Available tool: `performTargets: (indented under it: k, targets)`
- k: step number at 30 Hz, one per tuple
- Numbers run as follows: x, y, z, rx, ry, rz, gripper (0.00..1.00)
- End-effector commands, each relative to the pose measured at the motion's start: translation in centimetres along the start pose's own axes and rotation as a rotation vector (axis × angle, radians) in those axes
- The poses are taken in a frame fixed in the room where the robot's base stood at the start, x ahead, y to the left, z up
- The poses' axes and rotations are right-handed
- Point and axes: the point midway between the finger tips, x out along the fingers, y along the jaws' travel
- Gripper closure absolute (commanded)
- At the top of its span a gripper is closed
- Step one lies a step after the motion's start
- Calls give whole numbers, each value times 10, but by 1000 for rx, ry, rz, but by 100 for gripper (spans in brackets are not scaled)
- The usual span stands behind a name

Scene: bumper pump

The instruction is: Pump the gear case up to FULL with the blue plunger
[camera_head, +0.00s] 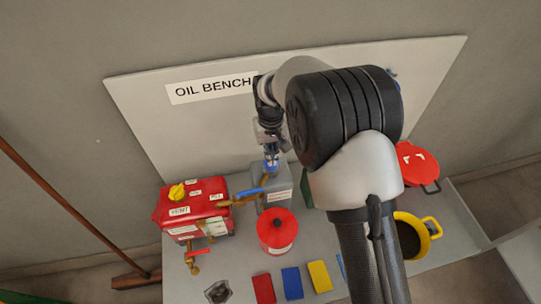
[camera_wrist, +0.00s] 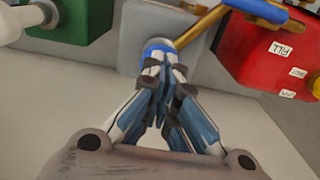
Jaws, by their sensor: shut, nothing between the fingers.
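The red case (camera_head: 188,214) stands at the left of the bench with a yellow knob and white labels, one reading VENT. It also shows in the wrist view (camera_wrist: 265,62), where a FILL label is readable. The grey pump box (camera_head: 272,197) stands to its right, with a brass pipe and blue handle (camera_head: 249,192) between them. The blue plunger top (camera_wrist: 160,46) shows just beyond my fingertips in the wrist view. My gripper (camera_head: 271,160) is shut and empty, pointing down over the plunger. I cannot tell whether the fingertips touch it. No level mark is readable.
A red can (camera_head: 277,236) stands in front of the pump. Red (camera_head: 263,288), blue (camera_head: 292,283) and yellow (camera_head: 320,276) blocks lie at the front. A yellow-rimmed pan (camera_head: 433,229) and red round item (camera_head: 415,163) are at right. A green box (camera_wrist: 75,22) stands beside the pump.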

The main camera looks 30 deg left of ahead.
Motion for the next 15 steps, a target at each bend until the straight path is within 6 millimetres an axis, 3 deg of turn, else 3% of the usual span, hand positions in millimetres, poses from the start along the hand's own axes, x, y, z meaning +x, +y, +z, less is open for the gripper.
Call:
performTargets:
  k: [7, 15]
  targets:
    - [0, 0, 2, 0, -5, 0, 100]
    - [-22, 0, 2, 0, -6, 0, 100]
